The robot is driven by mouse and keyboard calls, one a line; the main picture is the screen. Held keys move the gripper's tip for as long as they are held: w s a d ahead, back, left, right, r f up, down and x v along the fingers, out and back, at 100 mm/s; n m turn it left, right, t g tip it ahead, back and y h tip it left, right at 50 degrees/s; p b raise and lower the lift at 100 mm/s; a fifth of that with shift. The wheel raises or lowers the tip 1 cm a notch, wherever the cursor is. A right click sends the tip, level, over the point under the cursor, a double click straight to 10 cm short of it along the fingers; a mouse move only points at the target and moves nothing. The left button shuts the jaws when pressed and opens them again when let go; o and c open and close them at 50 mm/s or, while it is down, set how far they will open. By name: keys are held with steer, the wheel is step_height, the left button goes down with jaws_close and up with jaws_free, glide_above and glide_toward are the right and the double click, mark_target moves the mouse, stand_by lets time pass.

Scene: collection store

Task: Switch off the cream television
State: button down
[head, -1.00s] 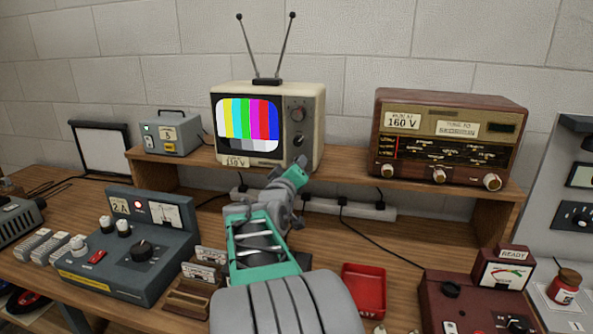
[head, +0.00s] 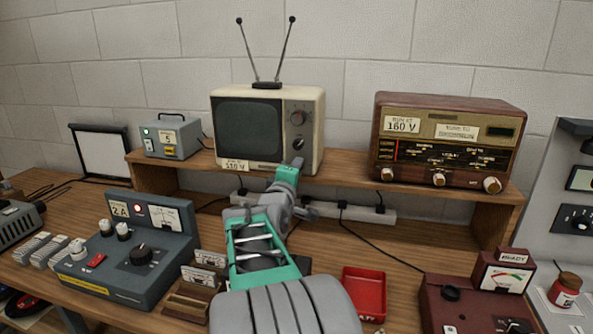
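The cream television (head: 310,117) stands on the raised wooden shelf with its two antennas up. Its screen (head: 249,127) is dark grey and blank. Two dark round knobs sit on its right panel, the upper knob (head: 297,117) and the lower knob (head: 298,143). A paper voltage tag is at its lower front edge. My gripper (head: 297,163) is just below the lower knob, at the front of the set. Its fingers are small and partly hidden by my own wrist, so I cannot tell whether they are open or touching the knob.
A wooden radio (head: 447,140) stands right on the shelf (head: 350,177), a small grey box (head: 172,136) left. A power strip (head: 345,209) runs beneath. A grey supply unit (head: 127,254), red tray (head: 364,291) and maroon meter box (head: 478,304) stand on the bench.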

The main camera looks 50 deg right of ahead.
stand_by(0.3)
steer(key=c, duration=1.2)
jaws_free()
steer(key=b+v, duration=0.1)
steer(key=v, duration=0.6)
steer(key=shift+s+a, duration=0.2)
steer(key=shift+a, duration=0.2)
